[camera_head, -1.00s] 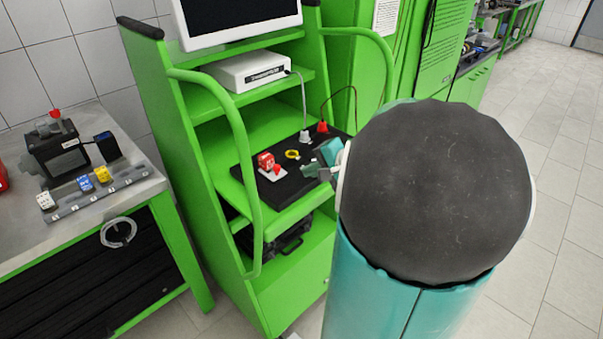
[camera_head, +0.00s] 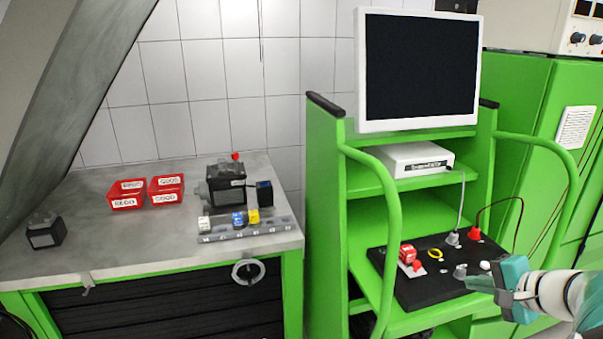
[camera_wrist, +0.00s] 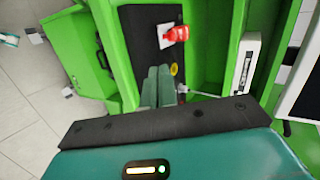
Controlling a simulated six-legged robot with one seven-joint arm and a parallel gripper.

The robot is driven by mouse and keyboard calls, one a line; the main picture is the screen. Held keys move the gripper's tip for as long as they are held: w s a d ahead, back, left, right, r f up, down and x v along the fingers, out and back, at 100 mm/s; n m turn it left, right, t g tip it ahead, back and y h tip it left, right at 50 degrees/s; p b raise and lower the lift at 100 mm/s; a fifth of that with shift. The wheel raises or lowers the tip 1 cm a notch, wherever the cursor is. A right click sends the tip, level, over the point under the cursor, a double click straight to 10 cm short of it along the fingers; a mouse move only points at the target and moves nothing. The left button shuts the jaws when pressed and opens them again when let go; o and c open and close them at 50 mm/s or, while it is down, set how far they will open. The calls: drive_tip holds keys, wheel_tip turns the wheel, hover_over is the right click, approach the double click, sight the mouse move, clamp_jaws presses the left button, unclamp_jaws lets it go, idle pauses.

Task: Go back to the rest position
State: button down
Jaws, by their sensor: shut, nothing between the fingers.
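My gripper (camera_head: 488,285) is at the right of the head view, shut and empty, above the right front part of the black board (camera_head: 395,262) on the green cart. In the wrist view my gripper's fingers (camera_wrist: 158,82) lie together over the black board (camera_wrist: 137,22).
The green cart's curved handles (camera_head: 378,215) stand on both sides of the board. A monitor (camera_head: 418,68) and white box (camera_head: 415,160) stand above. Red and grey plugs with cables are at the board's back. A workbench (camera_head: 110,245) at left holds red bins (camera_head: 166,188) and a pump (camera_head: 227,185).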

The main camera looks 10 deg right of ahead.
drive_tip(key=s+a+n+g+h, duration=0.1)
drive_tip(key=s+a+n+g, duration=0.1)
drive_tip(key=a+n, duration=0.6)
drive_tip(key=s+a+r+n+g+h, duration=0.1)
drive_tip(key=s+a+n+g, duration=0.2)
drive_tip(key=a, duration=1.9)
drive_tip(key=s+n, duration=0.1)
drive_tip(key=n, duration=0.3)
drive_tip(key=shift+r+n, duration=0.25)
drive_tip(key=shift+n, duration=0.15)
